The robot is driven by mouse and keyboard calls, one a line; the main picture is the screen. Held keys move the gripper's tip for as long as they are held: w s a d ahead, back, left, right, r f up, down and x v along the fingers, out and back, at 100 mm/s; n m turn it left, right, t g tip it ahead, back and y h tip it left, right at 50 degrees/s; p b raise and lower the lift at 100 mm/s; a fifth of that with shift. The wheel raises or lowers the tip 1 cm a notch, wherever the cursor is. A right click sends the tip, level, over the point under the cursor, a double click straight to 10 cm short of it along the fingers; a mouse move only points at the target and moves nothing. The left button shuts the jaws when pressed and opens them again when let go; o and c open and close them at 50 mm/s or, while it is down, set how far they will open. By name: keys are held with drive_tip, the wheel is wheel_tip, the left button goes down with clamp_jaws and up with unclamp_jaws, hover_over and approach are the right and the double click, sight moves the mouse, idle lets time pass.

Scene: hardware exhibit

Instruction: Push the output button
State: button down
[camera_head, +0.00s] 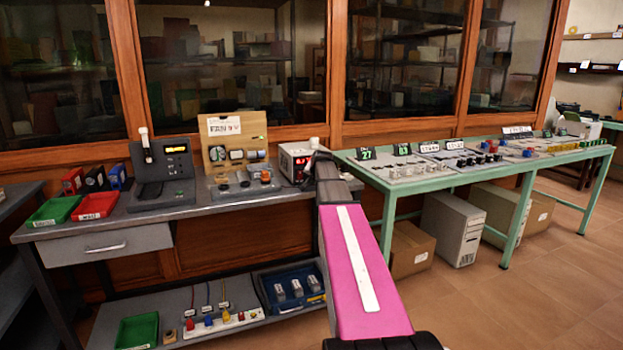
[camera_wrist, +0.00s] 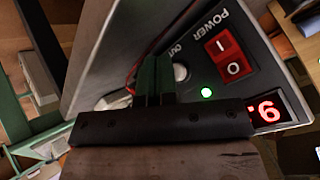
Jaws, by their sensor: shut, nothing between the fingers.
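The power supply (camera_head: 295,158) is a pale box at the right end of the grey bench in the head view. Its dark front panel (camera_wrist: 244,72) fills much of the wrist view. The output button (camera_wrist: 181,72) is a pale round knob beside lettering that begins "OUT", and its left side is partly hidden by my finger. My gripper (camera_wrist: 157,65) is shut and empty, with its dark green fingertips just left of the button. I cannot tell whether they touch it. The head view shows my gripper end beside the box, with the tips hard to make out.
The panel also carries a red power switch (camera_wrist: 229,56), a lit green lamp (camera_wrist: 207,93) and a lit red display (camera_wrist: 268,110). A black handset device (camera_head: 163,172) and a board with dials (camera_head: 235,150) stand left on the bench. A green table (camera_head: 375,181) adjoins at right.

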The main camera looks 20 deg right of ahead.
drive_tip(key=shift+w, duration=0.15)
idle(0.3)
drive_tip(key=shift+w, duration=0.4)
idle(0.5)
drive_tip(key=shift+s, duration=0.55)
drive_tip(key=s, duration=0.6)
idle(0.4)
drive_tip(key=shift+d, duration=0.15)
idle(0.8)
